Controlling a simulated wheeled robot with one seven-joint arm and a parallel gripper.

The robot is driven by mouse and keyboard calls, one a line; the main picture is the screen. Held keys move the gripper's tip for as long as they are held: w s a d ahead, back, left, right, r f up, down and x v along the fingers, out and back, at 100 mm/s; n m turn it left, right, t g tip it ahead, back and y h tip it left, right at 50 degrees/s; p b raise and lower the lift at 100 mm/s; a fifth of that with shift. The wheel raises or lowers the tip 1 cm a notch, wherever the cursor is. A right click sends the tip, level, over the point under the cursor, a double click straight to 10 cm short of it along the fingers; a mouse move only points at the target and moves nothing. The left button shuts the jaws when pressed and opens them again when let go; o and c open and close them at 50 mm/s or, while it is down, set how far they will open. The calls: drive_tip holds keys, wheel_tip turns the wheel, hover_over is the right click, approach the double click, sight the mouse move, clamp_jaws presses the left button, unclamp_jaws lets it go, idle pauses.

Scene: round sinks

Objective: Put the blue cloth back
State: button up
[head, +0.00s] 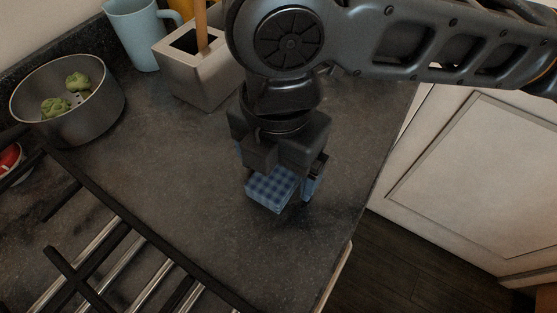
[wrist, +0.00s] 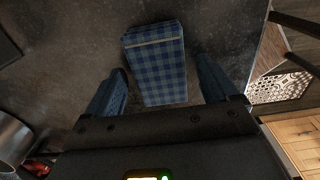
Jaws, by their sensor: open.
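The blue checked cloth (head: 271,190) is a folded block below my gripper, over the dark countertop. In the wrist view the cloth (wrist: 157,62) lies between the two blue fingers and reaches beyond their tips. My gripper (head: 290,190) points down at the counter near its right edge. Its fingers (wrist: 162,75) are open, with a gap on each side of the cloth. Part of the cloth is hidden by the gripper body. I cannot tell the exact height of the fingertips above the counter.
A grey pot (head: 93,118) with green vegetables stands at the left. A light blue jug (head: 146,35) and a metal utensil holder (head: 199,76) stand at the back. Stove grates (head: 100,262) fill the lower left. The counter drops off at the right, beside a white cabinet (head: 480,170).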

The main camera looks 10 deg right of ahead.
drive_tip(key=shift+r, duration=0.1)
wheel_tip(320, 180, up, 7)
drive_tip(key=shift+r, duration=0.3)
